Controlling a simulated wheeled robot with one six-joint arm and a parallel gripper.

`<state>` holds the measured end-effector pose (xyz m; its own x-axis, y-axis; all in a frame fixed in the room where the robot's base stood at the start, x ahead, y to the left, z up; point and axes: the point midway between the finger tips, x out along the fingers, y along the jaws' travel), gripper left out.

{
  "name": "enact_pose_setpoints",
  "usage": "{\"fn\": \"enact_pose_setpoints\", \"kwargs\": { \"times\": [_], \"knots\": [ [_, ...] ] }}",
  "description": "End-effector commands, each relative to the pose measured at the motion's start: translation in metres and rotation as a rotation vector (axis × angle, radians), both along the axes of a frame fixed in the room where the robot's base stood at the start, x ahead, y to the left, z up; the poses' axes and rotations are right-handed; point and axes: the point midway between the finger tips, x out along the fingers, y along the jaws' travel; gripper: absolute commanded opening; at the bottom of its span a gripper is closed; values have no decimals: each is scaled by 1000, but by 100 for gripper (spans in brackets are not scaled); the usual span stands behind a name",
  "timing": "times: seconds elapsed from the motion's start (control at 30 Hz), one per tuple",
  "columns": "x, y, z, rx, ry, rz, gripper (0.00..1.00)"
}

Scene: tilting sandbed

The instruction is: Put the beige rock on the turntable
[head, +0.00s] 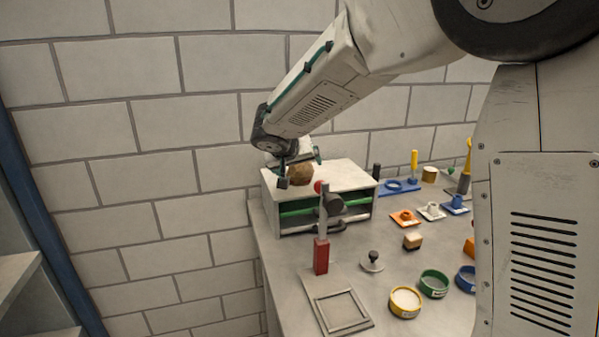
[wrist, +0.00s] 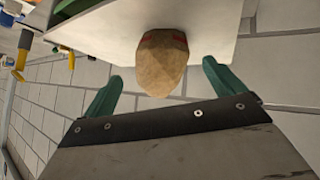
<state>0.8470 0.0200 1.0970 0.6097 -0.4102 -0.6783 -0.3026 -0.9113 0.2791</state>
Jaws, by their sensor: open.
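The beige rock (head: 300,173) is a rounded tan-brown lump on the top of the white drawer cabinet (head: 340,176) in the head view. In the wrist view the rock (wrist: 162,65) shows up close, with a reddish band at its far end. My gripper (head: 301,166) is at the cabinet top by the rock. In the wrist view my gripper (wrist: 160,82) is open, its green fingers spread to either side of the rock with a visible gap on each side. I cannot pick out a turntable for certain in either view.
A red-based lever post (head: 321,257) stands in front of the cabinet, with a square framed plate (head: 341,311) nearby. Yellow (head: 405,302) and green (head: 434,284) round dishes sit on the bench. A brick wall (head: 150,190) rises close behind the cabinet.

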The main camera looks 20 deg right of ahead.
Motion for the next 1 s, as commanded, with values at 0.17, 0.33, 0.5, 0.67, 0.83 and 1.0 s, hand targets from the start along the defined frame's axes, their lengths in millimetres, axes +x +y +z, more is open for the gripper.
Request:
{"fn": "enact_pose_setpoints", "kwargs": {
  "times": [0.17, 0.33, 0.5, 0.67, 0.83, 1.0],
  "knots": [
    [17, -10, -21, -1, 3, 0, 94],
    [21, -10, -24, 0, 1, 3, 94],
    [21, -10, -24, 0, 1, 3, 78],
    [21, -10, -24, 0, 1, 3, 33],
    [21, -10, -23, 0, 0, 3, 26],
    [21, -10, -20, 0, -1, 3, 26]
  ]
}}
